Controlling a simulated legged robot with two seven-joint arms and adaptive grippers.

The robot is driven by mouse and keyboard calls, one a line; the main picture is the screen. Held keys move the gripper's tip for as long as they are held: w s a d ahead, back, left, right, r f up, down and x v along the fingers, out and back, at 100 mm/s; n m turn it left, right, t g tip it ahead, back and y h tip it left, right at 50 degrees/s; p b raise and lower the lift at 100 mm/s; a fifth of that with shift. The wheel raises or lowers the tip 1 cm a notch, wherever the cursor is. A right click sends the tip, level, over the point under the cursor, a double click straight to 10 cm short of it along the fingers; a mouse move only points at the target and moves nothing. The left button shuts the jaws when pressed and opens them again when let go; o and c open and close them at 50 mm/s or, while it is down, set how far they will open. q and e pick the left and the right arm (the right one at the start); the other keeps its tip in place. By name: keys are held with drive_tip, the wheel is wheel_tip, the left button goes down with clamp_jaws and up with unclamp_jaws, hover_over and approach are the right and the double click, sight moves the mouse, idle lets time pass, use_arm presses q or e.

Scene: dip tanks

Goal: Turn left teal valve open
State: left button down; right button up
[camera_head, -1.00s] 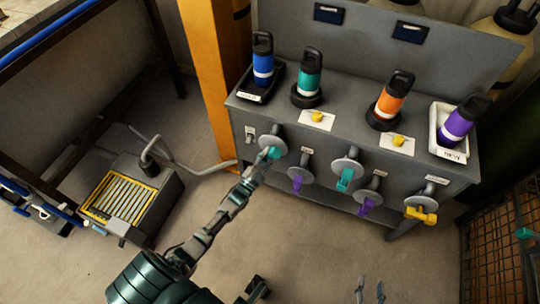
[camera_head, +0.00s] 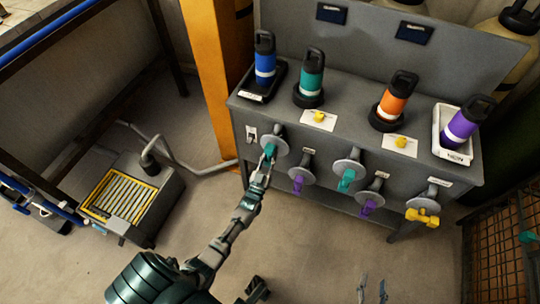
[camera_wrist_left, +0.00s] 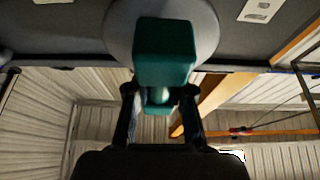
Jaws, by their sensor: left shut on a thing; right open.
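The left teal valve handle (camera_head: 270,151) sits on a round grey flange at the left of the grey bench's front panel. My left gripper (camera_head: 265,163) is at this handle and shut on it from below. In the left wrist view, the teal handle (camera_wrist_left: 165,50) fills the upper middle, with a dark finger of my left gripper (camera_wrist_left: 160,112) on each side of its lower end. Exact finger contact is hard to see. My right gripper (camera_head: 372,291) shows at the bottom edge, open and empty, well away from the valves.
Right along the panel are purple (camera_head: 298,184), teal (camera_head: 346,180), purple (camera_head: 369,206) and yellow (camera_head: 423,217) handles. Blue, teal, orange and purple bottles stand on the bench top (camera_head: 345,112). An orange post (camera_head: 208,80) rises at left. The floor before the bench is clear.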

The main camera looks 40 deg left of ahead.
use_arm(q)
drive_tip(key=shift+s+f, duration=0.1)
drive_tip(key=shift+f, duration=0.35)
drive_tip(key=c, duration=1.2)
unclamp_jaws()
drive_tip(key=shift+o, duration=1)
drive_tip(key=shift+r, duration=0.2)
drive_tip(key=v, duration=1.2)
